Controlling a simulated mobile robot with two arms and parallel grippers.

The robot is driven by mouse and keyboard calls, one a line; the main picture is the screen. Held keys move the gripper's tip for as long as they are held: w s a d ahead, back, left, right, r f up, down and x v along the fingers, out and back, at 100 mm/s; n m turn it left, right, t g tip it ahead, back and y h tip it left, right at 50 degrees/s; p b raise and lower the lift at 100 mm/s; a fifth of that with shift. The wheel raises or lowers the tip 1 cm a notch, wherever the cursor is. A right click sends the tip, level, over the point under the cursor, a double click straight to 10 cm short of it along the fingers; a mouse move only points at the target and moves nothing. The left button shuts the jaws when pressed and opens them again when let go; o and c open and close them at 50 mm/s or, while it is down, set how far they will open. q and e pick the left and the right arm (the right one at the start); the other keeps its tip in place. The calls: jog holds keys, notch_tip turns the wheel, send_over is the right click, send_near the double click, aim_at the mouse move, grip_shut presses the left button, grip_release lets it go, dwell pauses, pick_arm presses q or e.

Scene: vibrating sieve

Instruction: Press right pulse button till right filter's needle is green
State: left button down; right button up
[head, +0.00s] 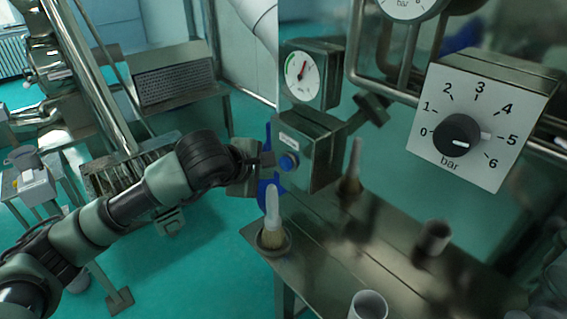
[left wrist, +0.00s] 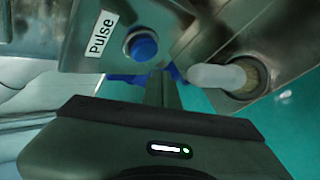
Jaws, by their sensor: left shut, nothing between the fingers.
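A blue pulse button (head: 289,161) sits on the front of a metal box (head: 318,150). In the left wrist view the button (left wrist: 142,46) is beside a white "Pulse" label (left wrist: 101,33). My left gripper (head: 268,159) is shut and empty, just left of the button in the head view. In the left wrist view its fingertips (left wrist: 163,76) are just below and right of the button, and I cannot tell whether they touch anything. A round gauge (head: 302,75) above the box has a green arc on its left; its red needle points up and slightly right, apparently outside the green. My right gripper is not in view.
A brush (head: 272,222) stands upright at the metal table's (head: 330,290) near left corner, close below my left gripper. A bar dial (head: 457,137) is at right, and another gauge (head: 408,4) is cut off at the top. Cups stand on the table.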

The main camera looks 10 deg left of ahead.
aim_at(282, 168)
pick_arm(q)
jog(key=shift+w+d, duration=0.4)
jog(key=shift+w, duration=0.1)
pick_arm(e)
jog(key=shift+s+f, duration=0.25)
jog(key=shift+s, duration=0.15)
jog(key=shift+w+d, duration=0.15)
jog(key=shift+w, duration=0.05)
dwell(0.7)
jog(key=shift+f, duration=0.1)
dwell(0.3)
pick_arm(q)
jog(key=shift+w+d+b, duration=0.3)
jog(key=shift+w+b, duration=0.05)
jog(key=shift+b, duration=0.2)
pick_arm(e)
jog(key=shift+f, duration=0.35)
pick_arm(q)
jog(key=shift+w+d+b, duration=0.3)
jog(key=shift+w+b, duration=0.05)
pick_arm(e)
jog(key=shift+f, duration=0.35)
pick_arm(q)
jog(key=shift+a, duration=0.1)
jog(key=shift+s+a+b, duration=0.45)
jog(key=shift+s+b, duration=0.1)
jog(key=shift+s, duration=0.15)
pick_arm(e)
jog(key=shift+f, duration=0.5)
